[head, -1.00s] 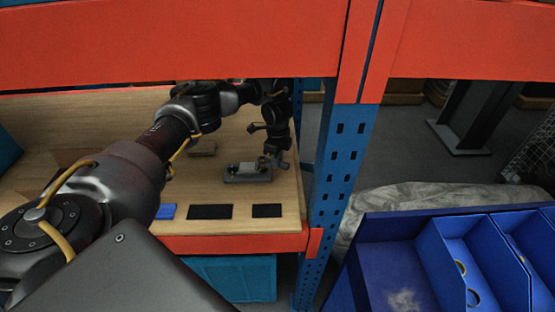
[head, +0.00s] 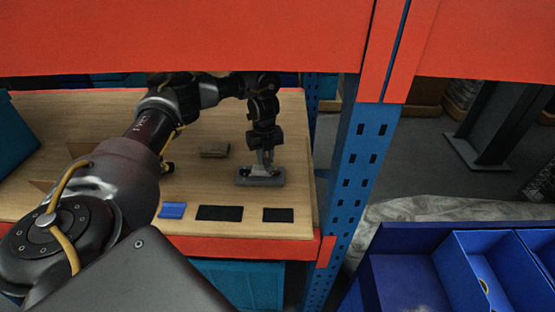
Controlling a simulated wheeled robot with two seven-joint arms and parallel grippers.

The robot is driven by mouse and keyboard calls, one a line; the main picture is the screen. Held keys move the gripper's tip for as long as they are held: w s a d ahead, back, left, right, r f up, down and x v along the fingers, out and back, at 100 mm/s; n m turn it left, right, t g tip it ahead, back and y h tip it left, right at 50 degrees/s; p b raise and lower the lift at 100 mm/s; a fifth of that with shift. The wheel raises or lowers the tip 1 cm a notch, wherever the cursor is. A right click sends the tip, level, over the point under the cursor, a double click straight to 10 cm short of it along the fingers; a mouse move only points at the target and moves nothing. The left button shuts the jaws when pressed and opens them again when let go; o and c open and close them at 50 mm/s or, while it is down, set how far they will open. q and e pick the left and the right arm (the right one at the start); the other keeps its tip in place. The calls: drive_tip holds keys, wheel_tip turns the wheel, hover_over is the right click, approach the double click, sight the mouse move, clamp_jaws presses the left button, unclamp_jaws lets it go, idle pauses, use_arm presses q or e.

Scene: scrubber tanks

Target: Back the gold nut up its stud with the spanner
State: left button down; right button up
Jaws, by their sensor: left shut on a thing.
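My left gripper (head: 264,158) points down over a small grey block (head: 262,182) on the wooden shelf. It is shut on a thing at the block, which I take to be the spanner. The fingers hide most of that thing, and it is too small to make out its shape. Dark pieces stand at both ends of the block. I cannot make out the gold nut or its stud. My right gripper is not in view.
A small brown block (head: 214,150) lies left of the gripper. A blue pad (head: 172,210) and two black pads (head: 220,213) (head: 278,215) lie along the shelf's front. A blue post (head: 352,165) stands right, an orange beam (head: 180,35) crosses above. Blue bins (head: 410,275) are at lower right.

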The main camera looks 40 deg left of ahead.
use_arm(q)
drive_tip(key=m, duration=0.1)
drive_tip(key=s+m, duration=0.1)
drive_tip(key=m, duration=0.1)
drive_tip(key=s+m, duration=0.1)
drive_tip(key=m, duration=0.1)
drive_tip(key=shift+d+f, duration=0.15)
drive_tip(key=m, duration=0.4)
drive_tip(key=d+m, duration=0.1)
drive_tip(key=m, duration=0.2)
drive_tip(key=shift+s+d, duration=0.1)
drive_tip(key=shift+s, duration=0.25)
drive_tip(key=shift+f+b, duration=0.25)
drive_tip(key=shift+b, duration=0.05)
